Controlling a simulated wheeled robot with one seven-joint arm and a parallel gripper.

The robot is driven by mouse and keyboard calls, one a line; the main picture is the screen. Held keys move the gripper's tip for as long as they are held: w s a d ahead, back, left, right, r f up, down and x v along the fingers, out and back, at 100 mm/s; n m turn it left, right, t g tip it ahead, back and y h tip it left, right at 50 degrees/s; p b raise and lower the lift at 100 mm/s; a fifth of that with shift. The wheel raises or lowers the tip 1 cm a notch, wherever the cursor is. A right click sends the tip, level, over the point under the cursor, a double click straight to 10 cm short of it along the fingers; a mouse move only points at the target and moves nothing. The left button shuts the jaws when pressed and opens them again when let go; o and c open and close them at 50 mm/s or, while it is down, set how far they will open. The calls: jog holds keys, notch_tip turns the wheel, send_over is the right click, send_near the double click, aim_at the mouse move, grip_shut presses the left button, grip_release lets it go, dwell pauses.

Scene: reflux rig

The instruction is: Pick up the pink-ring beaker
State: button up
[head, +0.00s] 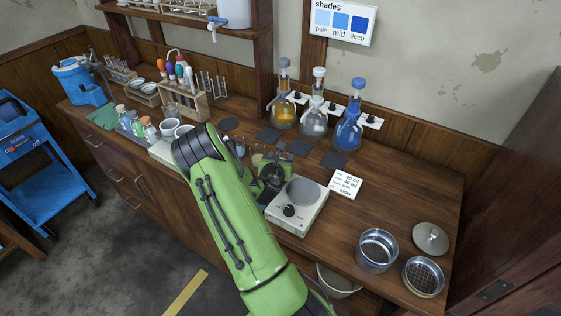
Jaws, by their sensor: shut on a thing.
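My gripper (271,180) is above the bench, just left of the round-topped hotplate (304,191), at the end of my green arm. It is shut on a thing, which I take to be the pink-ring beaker. The wrist hides the jaws and what is in them, and no pink ring can be made out. I cannot tell whether the beaker is lifted or still touches the bench.
Three stoppered flasks, yellow (284,110), clear (313,122) and blue (348,131), stand at the back behind dark mats. A note card (346,183) lies right of the hotplate. Two sieve-like dishes (377,250) are near the right front edge. The bench's right-back area is clear.

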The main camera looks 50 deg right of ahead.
notch_tip(320, 180, up, 14)
jog(key=p, duration=0.8)
jog(key=shift+f, duration=0.1)
jog(key=w+a+f+n+t+y, duration=0.3)
jog(key=w+a+n, duration=0.15)
jog(key=a, duration=0.55)
jog(key=w+a+f+n+t+y, duration=0.3)
jog(key=w+a, duration=0.2)
jog(key=a, duration=0.5)
jog(key=a+f+n+t+y, duration=0.1)
jog(key=a+n+y, duration=0.1)
jog(key=a, duration=0.8)
jog(key=s+a+f+n+y, duration=0.1)
jog(key=a+n+y, duration=0.2)
jog(key=a, duration=0.7)
jog(key=shift+a+f+t+y, duration=0.35)
jog(key=shift+f+t+y, duration=0.05)
jog(key=shift+y, duration=0.3)
